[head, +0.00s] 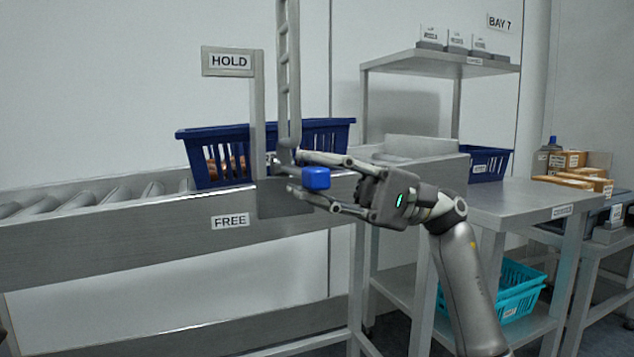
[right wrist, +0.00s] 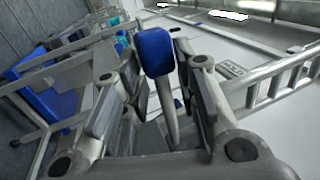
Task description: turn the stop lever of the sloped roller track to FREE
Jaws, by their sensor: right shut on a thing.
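The stop lever's blue knob (head: 316,179) shows at the plate on the side of the sloped roller track (head: 120,235). My right gripper (head: 297,173) comes from the right, with one finger above the knob and one below. It is shut on the lever. In the right wrist view the blue knob (right wrist: 154,52) and its metal shaft (right wrist: 170,115) stand between the fingers. The HOLD sign (head: 229,61) is on a post above, and the FREE label (head: 230,220) is on the rail below left. The lever's exact angle is hard to tell. My left gripper is not in view.
A dark blue crate (head: 203,133) with brown contents sits on the rollers behind the lever. A ladder-like metal upright (head: 283,70) rises beside it.

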